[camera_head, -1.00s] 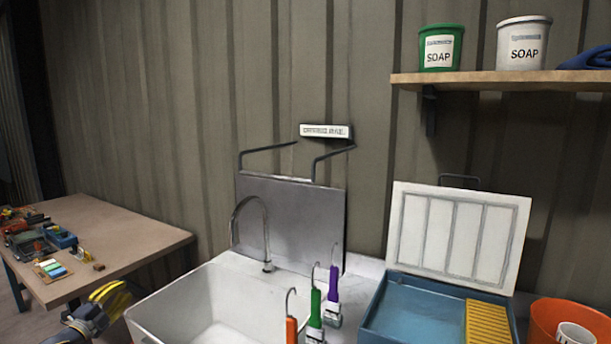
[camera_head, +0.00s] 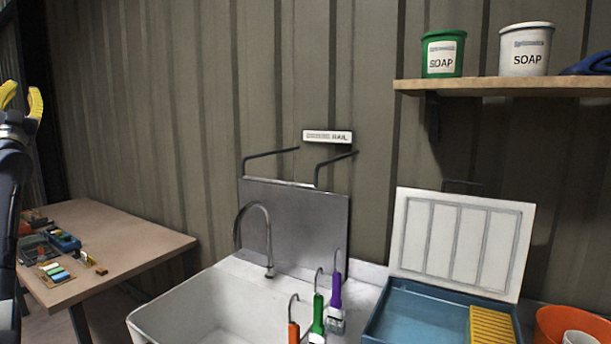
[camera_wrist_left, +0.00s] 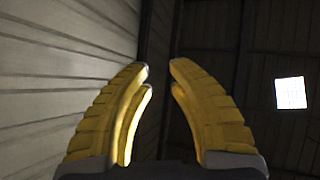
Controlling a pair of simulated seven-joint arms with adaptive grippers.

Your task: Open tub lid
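A blue tub (camera_head: 412,314) stands on the counter right of the sink. Its white ribbed lid (camera_head: 458,243) is raised and leans back near the wall, so the tub's inside shows. A yellow ribbed insert (camera_head: 491,326) lies in the tub's right part. My left gripper (camera_head: 22,88) is raised at the far left edge, yellow fingers pointing up, far from the tub. In the left wrist view its fingers (camera_wrist_left: 159,69) are apart with nothing between them. My right gripper is not in view.
A white sink (camera_head: 170,309) with a tap is in the middle. Several hooked brushes, one purple (camera_head: 335,291), stand between sink and tub. An orange bucket (camera_head: 555,324) is right of the tub. A shelf (camera_head: 500,86) with soap pails hangs above. A workbench (camera_head: 130,242) stands left.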

